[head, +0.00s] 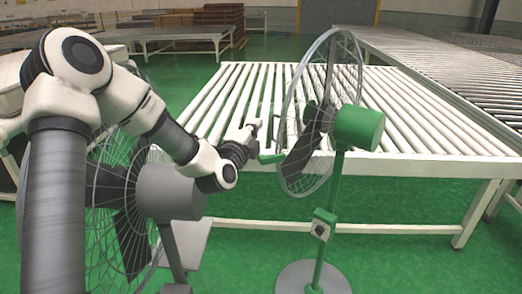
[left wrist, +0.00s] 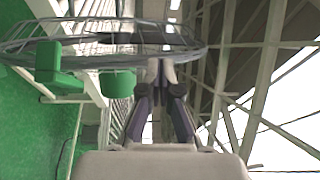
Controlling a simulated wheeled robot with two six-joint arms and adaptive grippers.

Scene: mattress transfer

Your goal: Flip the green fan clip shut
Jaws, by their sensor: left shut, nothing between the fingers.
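The green fan (head: 357,127) stands on a green pole, its wire cage facing left. The green clip (head: 270,158) sticks out at the left side of the cage in the head view. A green L-shaped piece (left wrist: 55,68) at the cage rim in the left wrist view looks like the same clip, standing out from the rim. My left gripper (head: 254,124) is just left of the cage and slightly above the clip, apart from it. Its fingertips (left wrist: 161,68) are shut with nothing between them, close to the cage rim. My right gripper is not in view.
A grey fan (head: 170,192) stands at the left, partly behind my left arm. A white roller conveyor (head: 420,110) lies behind the green fan. Green floor (head: 400,255) is clear at the front right. The green fan's round base (head: 312,278) stands on it.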

